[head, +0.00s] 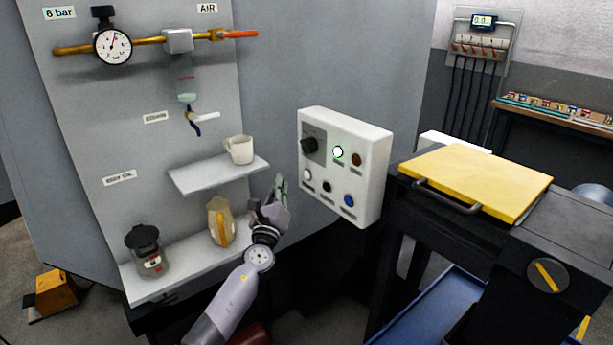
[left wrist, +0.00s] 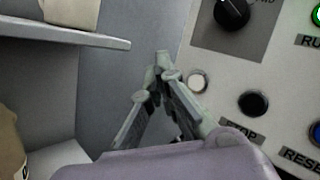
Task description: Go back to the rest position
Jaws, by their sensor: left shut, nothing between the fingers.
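My left gripper (head: 279,187) is shut and empty. In the head view it is raised in front of the grey cabinet, just left of the white control box (head: 374,190) and right of the lower shelf. In the left wrist view its fingertips (left wrist: 161,62) meet in front of the grey panel, beside a white button (left wrist: 197,81) on the box. I see no contact with the box. The box carries a black rotary knob (head: 309,145), a green-lit button (head: 338,152), and black and blue buttons. My right gripper is not in view.
A white cup (head: 240,149) stands on the upper shelf (head: 205,180). A dark-lidded jar (head: 147,252) and a tan container (head: 220,221) stand on the lower shelf (head: 140,290). A pressure gauge (head: 113,46) hangs above. A yellow-topped machine part (head: 480,180) is at the right.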

